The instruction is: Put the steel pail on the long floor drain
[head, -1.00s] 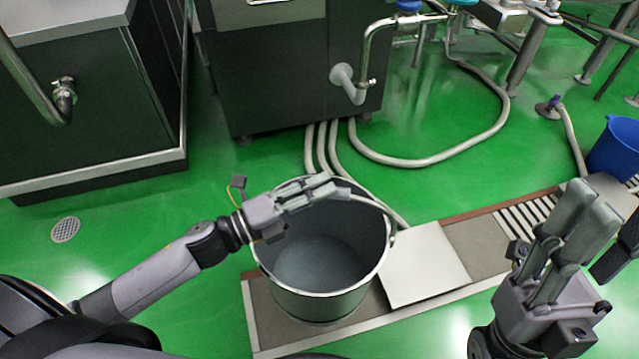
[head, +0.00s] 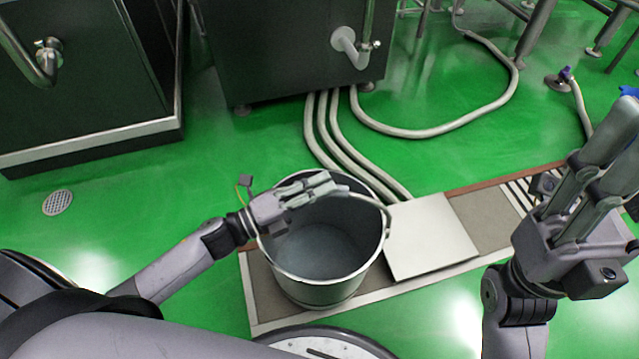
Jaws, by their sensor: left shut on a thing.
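The steel pail (head: 320,290) is upright and open-topped, and looks empty inside. It is over the left end of the long floor drain (head: 262,290), a strip with grey panels and a pale edge. I cannot tell whether its base touches the drain. My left gripper (head: 318,190) is shut on the pail's handle (head: 372,199), above the pail's opening. My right gripper (head: 605,155) is at the right, apart from the pail; its fingers point up and no held thing shows, but its opening is unclear.
A pale square plate (head: 428,238) lies on the drain right of the pail. Hoses (head: 350,155) run from the dark machine (head: 290,50) down behind the pail. A small round floor drain (head: 58,202) is at the left. Green floor is clear between.

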